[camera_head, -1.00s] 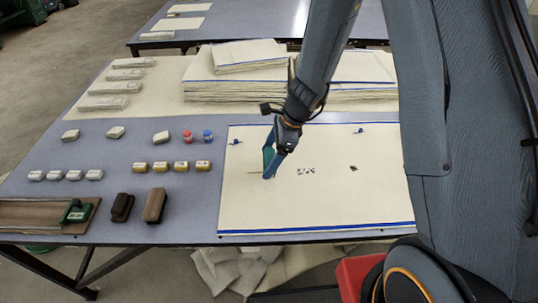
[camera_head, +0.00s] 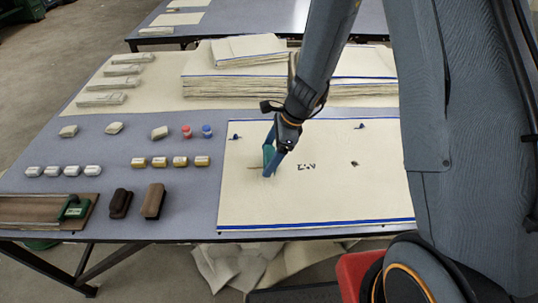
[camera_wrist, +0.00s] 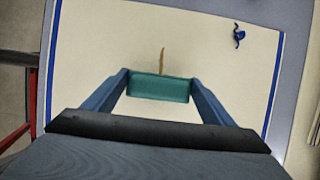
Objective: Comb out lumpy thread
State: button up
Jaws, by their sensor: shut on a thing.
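A cream cloth (camera_head: 300,202) with blue edge stripes lies flat on the table; it fills most of the wrist view (camera_wrist: 215,60). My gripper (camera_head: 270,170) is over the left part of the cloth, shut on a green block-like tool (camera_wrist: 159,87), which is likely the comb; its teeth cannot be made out. A thin tan thread (camera_wrist: 162,60) lies on the cloth just beyond the tool in the wrist view, and it shows left of my fingertips in the head view (camera_head: 254,167). Whether the tool touches the cloth cannot be told.
Dark marks (camera_head: 307,167), a dark spot (camera_head: 354,163) and small blue pieces (camera_head: 360,126) are on the cloth. Two brown brushes (camera_head: 154,200), yellow-and-white blocks (camera_head: 170,162) and red and blue spools (camera_head: 207,131) stand left. Stacked cloths (camera_head: 235,82) lie behind.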

jog(key=shift+f+b, duration=0.75)
jog(key=shift+f, duration=0.1)
jog(key=shift+a, duration=0.15)
jog(key=shift+w+a+r+p, duration=0.15)
jog(key=shift+a+p, duration=0.2)
jog(key=shift+a, duration=1.6)
jog(key=shift+a+p, duration=0.3)
jog(key=shift+a, duration=1.75)
jog(key=shift+d, duration=0.15)
